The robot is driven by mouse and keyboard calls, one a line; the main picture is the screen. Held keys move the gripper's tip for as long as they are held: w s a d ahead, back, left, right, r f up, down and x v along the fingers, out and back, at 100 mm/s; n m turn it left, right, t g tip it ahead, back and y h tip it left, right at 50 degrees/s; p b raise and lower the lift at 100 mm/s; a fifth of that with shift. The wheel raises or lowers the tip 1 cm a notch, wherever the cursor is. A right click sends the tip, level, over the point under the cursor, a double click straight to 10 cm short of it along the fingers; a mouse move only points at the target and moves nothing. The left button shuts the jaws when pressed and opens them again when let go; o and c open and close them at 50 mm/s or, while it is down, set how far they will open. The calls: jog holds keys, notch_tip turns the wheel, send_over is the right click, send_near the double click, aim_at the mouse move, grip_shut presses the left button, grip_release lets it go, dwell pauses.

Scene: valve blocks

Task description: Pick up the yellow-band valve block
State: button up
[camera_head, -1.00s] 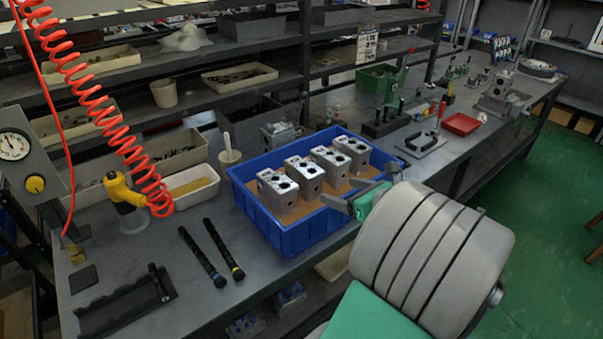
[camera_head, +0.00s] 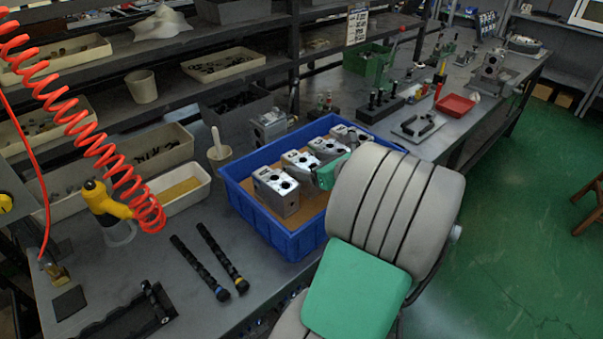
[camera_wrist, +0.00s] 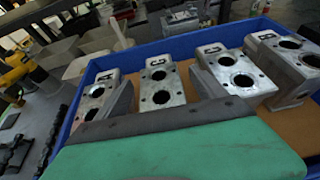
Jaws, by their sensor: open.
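Several grey metal valve blocks stand in a row in a blue bin (camera_head: 292,243). In the head view they are the nearest block (camera_head: 277,190), the second (camera_head: 298,163), the third (camera_head: 325,148) and the farthest (camera_head: 350,134). I cannot make out a yellow band on any of them. My gripper (camera_wrist: 163,88) is open in the wrist view, its two grey fingers apart on either side of the second block from the left (camera_wrist: 157,92). I cannot tell whether they touch it. In the head view my arm hides the fingers and the bin's right part.
Two black rods (camera_head: 208,262), with blue and yellow bands, lie left of the bin. A yellow tool (camera_head: 105,203) stands by a red coiled hose (camera_head: 95,120). A beige tray (camera_head: 178,190) and shelving are behind. A red tray (camera_head: 455,105) sits farther along the bench.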

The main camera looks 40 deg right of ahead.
jog(key=x, duration=0.2)
jog(key=shift+w+f, duration=0.25)
jog(key=shift+w, duration=0.05)
jog(key=shift+c, duration=0.3)
grip_shut()
dwell(0.4)
jog(key=shift+r, duration=0.25)
